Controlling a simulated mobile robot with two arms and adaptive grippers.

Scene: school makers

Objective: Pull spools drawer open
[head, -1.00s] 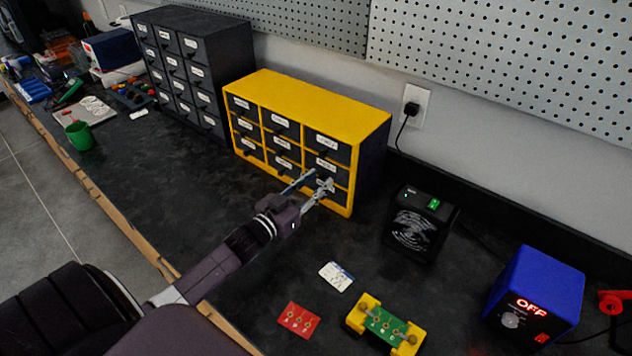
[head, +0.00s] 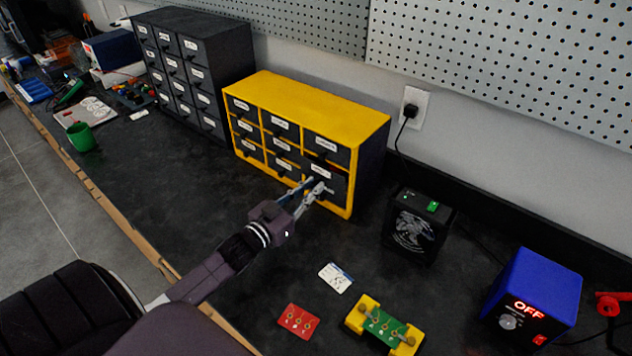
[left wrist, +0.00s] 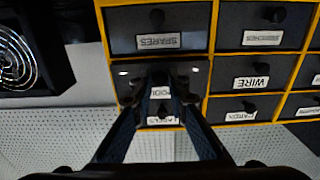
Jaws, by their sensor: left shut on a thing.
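The yellow-framed drawer cabinet (head: 345,112) stands on the bench with dark labelled drawers. The spools drawer (head: 338,181) is in its right column, middle row, and its front stands out a little past the frame. In the left wrist view, which is upside down, the spools drawer (left wrist: 196,76) shows its label partly hidden between my fingers. My left gripper (head: 312,189) is shut on this drawer's handle, which the fingers hide; it also shows in the left wrist view (left wrist: 160,80). My right gripper is out of view.
A black fan box (head: 418,222) stands right of the cabinet, with a blue power supply (head: 540,285) beyond. A white card (head: 336,278), red board (head: 298,320) and yellow board holder (head: 365,307) lie in front. A dark drawer cabinet (head: 205,40) is left. Bench before the drawers is clear.

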